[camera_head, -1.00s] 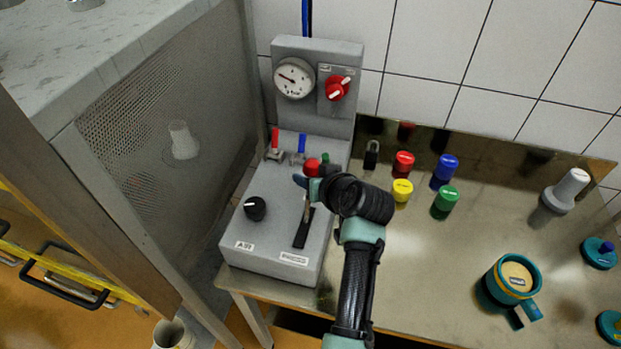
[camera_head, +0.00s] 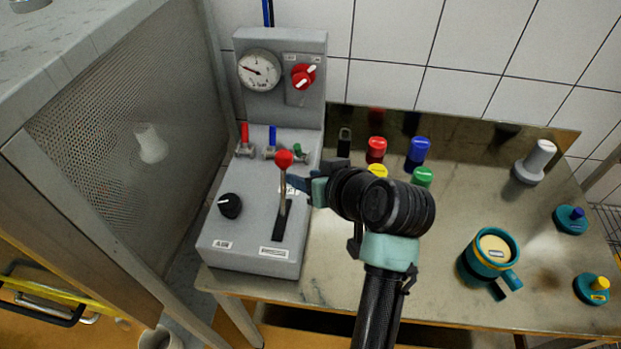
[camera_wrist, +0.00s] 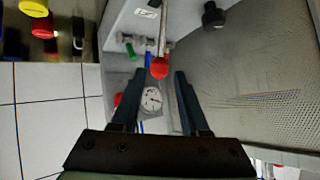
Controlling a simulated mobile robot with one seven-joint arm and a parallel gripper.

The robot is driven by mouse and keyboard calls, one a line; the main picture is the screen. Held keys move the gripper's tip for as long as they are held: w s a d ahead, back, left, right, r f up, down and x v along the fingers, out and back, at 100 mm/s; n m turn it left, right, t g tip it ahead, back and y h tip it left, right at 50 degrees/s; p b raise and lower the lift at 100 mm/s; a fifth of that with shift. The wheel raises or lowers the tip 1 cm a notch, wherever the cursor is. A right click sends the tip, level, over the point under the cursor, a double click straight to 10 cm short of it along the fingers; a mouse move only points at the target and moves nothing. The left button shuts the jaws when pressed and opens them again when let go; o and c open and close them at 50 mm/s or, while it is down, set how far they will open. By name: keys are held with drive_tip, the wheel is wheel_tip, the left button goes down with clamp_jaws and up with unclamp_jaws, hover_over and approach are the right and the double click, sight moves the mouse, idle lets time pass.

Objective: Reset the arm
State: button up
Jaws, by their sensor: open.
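My gripper (camera_head: 291,186) is in front of the grey control box (camera_head: 213,243), just right of the lever's red knob. In the wrist view my gripper (camera_wrist: 159,75) has its two dark fingers spread apart. The lever (camera_head: 283,190) with its red ball knob stands upright in its slot. In the wrist view the red knob (camera_wrist: 159,68) shows between the fingertips; I cannot tell whether they touch it. Nothing is visibly held.
A mesh-sided cabinet (camera_head: 110,140) stands close on the left. Red, blue, yellow and green caps stand on the metal bench (camera_head: 440,290) right of the box. A tiled wall is behind.

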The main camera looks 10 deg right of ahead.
drive_tip(key=shift+s+d+r, duration=0.2)
drive_tip(key=shift+s+r, duration=0.2)
drive_tip(key=shift+s, duration=0.15)
